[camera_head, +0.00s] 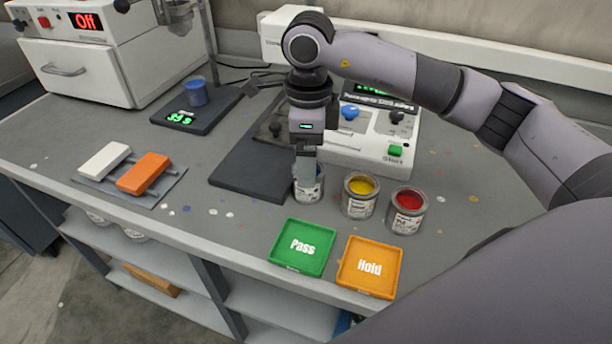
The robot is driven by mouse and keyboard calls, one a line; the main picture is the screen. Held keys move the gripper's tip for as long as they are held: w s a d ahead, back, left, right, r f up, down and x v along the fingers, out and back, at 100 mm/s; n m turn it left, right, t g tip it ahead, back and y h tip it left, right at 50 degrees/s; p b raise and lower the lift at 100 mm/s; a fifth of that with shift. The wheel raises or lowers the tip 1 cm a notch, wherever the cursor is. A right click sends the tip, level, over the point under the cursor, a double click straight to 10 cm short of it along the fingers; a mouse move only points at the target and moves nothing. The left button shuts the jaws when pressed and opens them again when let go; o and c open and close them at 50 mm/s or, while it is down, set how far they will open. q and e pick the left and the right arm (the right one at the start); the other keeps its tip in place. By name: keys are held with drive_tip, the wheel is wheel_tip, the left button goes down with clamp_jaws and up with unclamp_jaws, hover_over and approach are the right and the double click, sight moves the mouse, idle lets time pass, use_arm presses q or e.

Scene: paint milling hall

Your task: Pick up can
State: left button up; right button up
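Three small metal cans of paint stand in a row on the grey bench: a can with blue paint (310,189), a can with yellow paint (359,197) and a can with red paint (407,211). My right gripper (306,172) points straight down at the blue paint can and overlaps its top. Its near finger hides part of the can's rim and opening. I cannot tell whether the fingers are closed on the can. The can stands upright and seems to rest on the bench. My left gripper is not in view.
A green Pass tray (285,262) and an orange Hold tray (348,281) lie at the front edge. A tester (378,157) stands behind the cans. Left are a dark mat (236,172), a scale with a blue cup (197,94), white and orange blocks (144,173) and an oven.

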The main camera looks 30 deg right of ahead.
wheel_tip(320, 180, down, 4)
drive_tip(key=shift+f+p, duration=0.25)
drive_tip(key=shift+p, duration=0.1)
drive_tip(key=c, duration=1.2)
drive_tip(key=shift+o, duration=0.2)
drive_tip(key=shift+r, duration=0.15)
wheel_tip(320, 180, up, 20)
